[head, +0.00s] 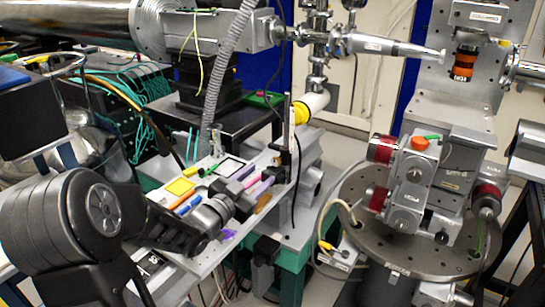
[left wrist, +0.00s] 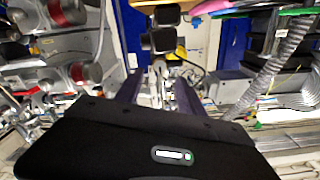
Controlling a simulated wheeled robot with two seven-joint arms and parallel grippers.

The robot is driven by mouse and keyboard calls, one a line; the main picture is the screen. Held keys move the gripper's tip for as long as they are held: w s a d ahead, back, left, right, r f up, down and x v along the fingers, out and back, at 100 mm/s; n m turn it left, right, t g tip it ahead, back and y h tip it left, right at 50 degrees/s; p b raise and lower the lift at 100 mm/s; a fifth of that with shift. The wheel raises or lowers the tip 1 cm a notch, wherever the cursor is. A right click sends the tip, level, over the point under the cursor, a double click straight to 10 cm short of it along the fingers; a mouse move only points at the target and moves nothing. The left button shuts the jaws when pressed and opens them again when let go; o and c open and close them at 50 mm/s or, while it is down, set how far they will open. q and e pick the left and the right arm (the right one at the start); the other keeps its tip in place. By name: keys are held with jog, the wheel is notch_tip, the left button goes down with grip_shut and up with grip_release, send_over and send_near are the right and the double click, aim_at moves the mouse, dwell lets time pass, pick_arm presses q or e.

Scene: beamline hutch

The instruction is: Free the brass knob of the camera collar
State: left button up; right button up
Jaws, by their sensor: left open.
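I cannot make out the brass knob or clearly tell the camera collar in either view. A dark cylinder with an orange band (head: 464,65) is mounted on the upright metal plate at the upper right. It may be the camera part, but it is too small to tell. My left gripper (head: 246,188) is over the tray of pens in the head view, well to the left of that cylinder. In the left wrist view its two dark fingers (left wrist: 160,88) stand apart with nothing visibly held. My right gripper is in neither view.
A pale tray (head: 178,262) with pens and small parts lies below my left arm. A round metal table (head: 395,252) carries stages with red motors (head: 382,148). A ribbed hose (head: 225,62) hangs behind the tray.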

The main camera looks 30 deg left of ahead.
aim_at(275, 162)
pick_arm(q)
jog(key=shift+s+d+r, duration=0.1)
jog(key=shift+w+p, duration=0.4)
jog(key=shift+w, duration=3.55)
jog(key=shift+c, duration=0.4)
grip_shut()
